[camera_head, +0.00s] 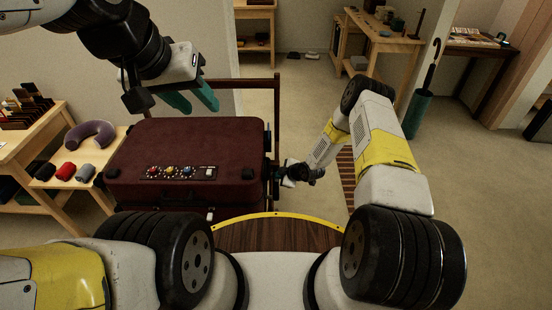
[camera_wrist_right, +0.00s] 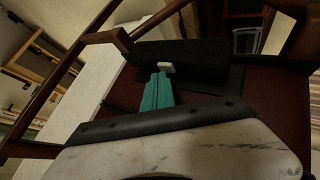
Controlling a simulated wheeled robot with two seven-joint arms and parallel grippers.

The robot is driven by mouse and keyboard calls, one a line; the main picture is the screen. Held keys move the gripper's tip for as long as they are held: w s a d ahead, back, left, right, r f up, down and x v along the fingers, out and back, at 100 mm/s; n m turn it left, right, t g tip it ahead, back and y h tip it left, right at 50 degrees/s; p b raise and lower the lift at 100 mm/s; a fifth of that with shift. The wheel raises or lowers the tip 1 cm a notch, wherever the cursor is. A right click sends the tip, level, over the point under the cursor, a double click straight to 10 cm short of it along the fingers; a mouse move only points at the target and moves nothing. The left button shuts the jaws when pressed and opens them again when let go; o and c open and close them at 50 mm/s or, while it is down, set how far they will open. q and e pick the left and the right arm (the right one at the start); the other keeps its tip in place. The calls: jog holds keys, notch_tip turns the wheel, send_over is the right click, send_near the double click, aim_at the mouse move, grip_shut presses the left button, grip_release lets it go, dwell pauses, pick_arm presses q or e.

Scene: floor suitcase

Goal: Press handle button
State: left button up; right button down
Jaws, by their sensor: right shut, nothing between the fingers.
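A dark red suitcase (camera_head: 190,135) lies flat on a stand, with a row of coloured dials on its front part. In the right wrist view its dark red side shows at the right (camera_wrist_right: 280,105), with a black handle (camera_wrist_right: 195,55) and a small pale button (camera_wrist_right: 165,66). My right gripper (camera_wrist_right: 160,80) is shut and empty, its teal fingertips right by the button; I cannot tell whether they touch it. In the head view the right hand is at the suitcase's right side. My left gripper (camera_head: 192,103) is open and empty above the suitcase's far edge.
A wooden bench (camera_head: 75,180) at the left holds a purple neck pillow (camera_head: 90,136) and small rolled items. The stand's brown frame (camera_head: 277,110) rises behind and right of the suitcase. Floor (camera_head: 305,100) is clear beyond, towards the back tables.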

aim_at(278, 180)
jog(key=shift+r, duration=0.7)
jog(key=shift+r, duration=2.55)
